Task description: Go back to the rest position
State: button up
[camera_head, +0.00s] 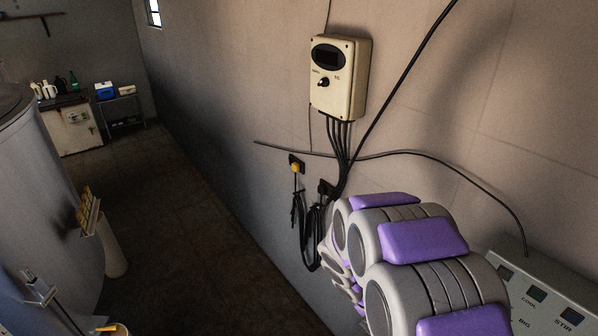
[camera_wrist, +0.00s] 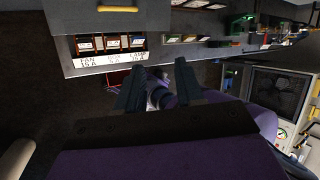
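My gripper (camera_wrist: 158,84) shows in the wrist view with two dark fingers held apart. Nothing is gripped between them. White and purple parts, which look like my own body, show behind the gap. In the head view my grey and purple arm is folded at the lower right, near the wall, and hides the gripper.
A cream control box (camera_head: 340,77) with cables hangs on the wall. A grey panel marked COOL and STIR (camera_head: 545,295) is beside my arm. A large tank (camera_head: 45,190) stands left; the floor (camera_head: 190,230) between is clear. Labelled switches (camera_wrist: 112,43) show in the wrist view.

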jog(key=s+a+m+y+b, duration=0.3)
jog(key=s+m+b, duration=0.4)
jog(key=s+m, duration=0.4)
jog(key=s+a+f+m+y+b, duration=0.1)
jog(key=s+a+m+y+b, duration=0.2)
jog(key=s+m, duration=0.9)
jog(key=a+m+b, duration=0.2)
jog(key=m+b, duration=0.2)
jog(key=shift+m, duration=0.4)
